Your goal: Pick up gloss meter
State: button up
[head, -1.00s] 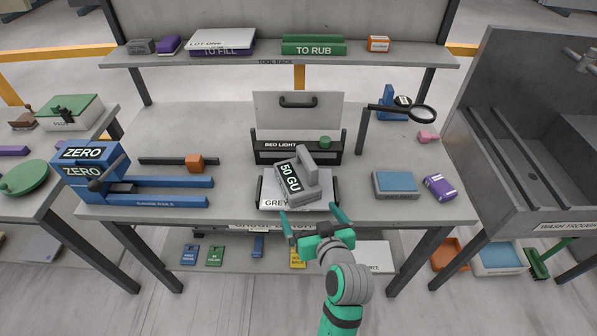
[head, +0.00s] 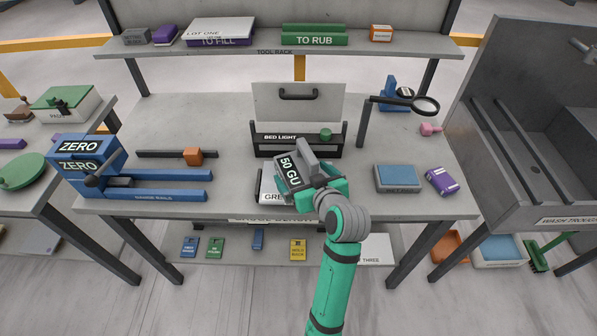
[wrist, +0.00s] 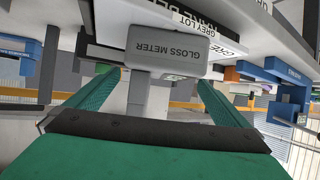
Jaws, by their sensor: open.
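The gloss meter (head: 289,172) is a grey block with a raised handle and a dark "50 GU" display. It sits on the pale "GREY LOT" slab (head: 267,190) near the table's front middle. In the wrist view its body (wrist: 166,52) reads "GLOSS METER", and its grey handle (wrist: 139,92) extends between my fingers. My gripper (wrist: 160,95) is open, with one green finger on each side of the handle and visible gaps to both. In the head view my gripper (head: 325,180) is at the meter's right side and partly covers it.
The black "BED LIGHT" box (head: 297,146) stands behind the meter. A magnifier on a post (head: 363,125) stands to the back right. A blue-topped block (head: 398,178) lies right, and blue gauge rails (head: 165,190) lie left.

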aim_at(298, 170)
jog(key=shift+x, duration=2.3)
jog(key=c, duration=1.6)
